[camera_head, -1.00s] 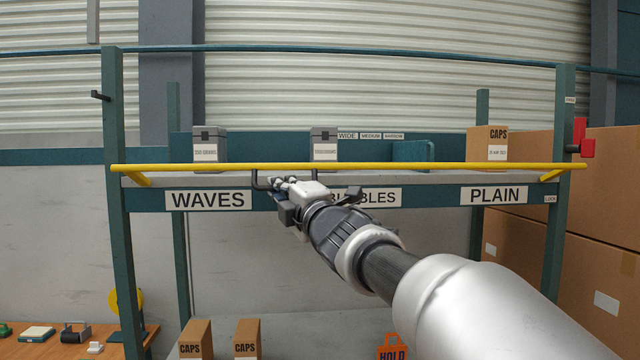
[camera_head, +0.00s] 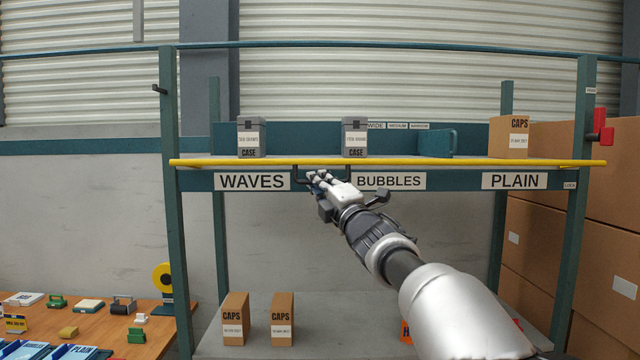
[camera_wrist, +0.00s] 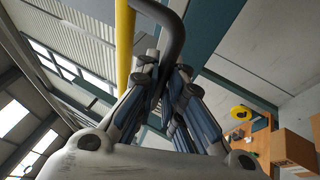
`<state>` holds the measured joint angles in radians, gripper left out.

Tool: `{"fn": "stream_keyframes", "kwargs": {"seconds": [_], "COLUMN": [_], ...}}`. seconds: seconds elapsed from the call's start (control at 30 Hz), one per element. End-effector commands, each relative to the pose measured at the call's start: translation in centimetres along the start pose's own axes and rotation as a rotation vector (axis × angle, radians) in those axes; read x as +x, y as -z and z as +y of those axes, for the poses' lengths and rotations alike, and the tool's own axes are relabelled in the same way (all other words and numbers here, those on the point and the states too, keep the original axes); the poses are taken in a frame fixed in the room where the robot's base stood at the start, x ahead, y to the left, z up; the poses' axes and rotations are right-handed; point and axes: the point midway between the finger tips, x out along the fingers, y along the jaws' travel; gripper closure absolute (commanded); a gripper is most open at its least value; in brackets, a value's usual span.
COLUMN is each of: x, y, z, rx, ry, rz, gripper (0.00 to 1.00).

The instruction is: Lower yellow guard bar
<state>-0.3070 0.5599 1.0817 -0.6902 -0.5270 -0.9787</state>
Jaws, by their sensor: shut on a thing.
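The yellow guard bar (camera_head: 400,161) runs across the front of the upper shelf, level with the shelf deck and just above the WAVES, BUBBLES and PLAIN labels. A dark looped handle (camera_head: 297,176) hangs under it, between the WAVES and BUBBLES labels. My gripper (camera_head: 318,179) is shut on this handle. In the wrist view the bar (camera_wrist: 125,45) passes beside the dark handle (camera_wrist: 172,40), and my fingers (camera_wrist: 165,85) close around the handle's leg. The exact finger contact is partly hidden.
Two grey cases (camera_head: 251,137) (camera_head: 354,138) and a CAPS box (camera_head: 509,137) stand on the upper shelf behind the bar. A red latch-like part (camera_head: 601,127) is on the right post. CAPS boxes (camera_head: 235,318) stand on the lower shelf. A wooden bench (camera_head: 110,335) is at lower left.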

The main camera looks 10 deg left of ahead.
Motion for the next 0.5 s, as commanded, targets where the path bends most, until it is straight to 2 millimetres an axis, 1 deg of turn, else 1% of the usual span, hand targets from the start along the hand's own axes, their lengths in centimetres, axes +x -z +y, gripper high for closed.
{"fn": "stream_keyframes", "kwargs": {"seconds": [0.1, 0.13, 0.4, 0.43, 0.5], "x": [0.02, 0.02, 0.01, 0.01, 0.00], "y": [0.05, 0.05, 0.03, 0.03, 0.03], "z": [0.32, 0.33, 0.29, 0.27, 0.26], "rx": [-0.001, -0.001, 0.000, 0.000, 0.000], "ry": [-0.005, -0.005, -0.004, -0.004, -0.004], "rz": [0.001, 0.001, 0.001, 0.001, 0.000], "gripper": [1.00, 0.90, 0.72, 0.70, 0.70]}}
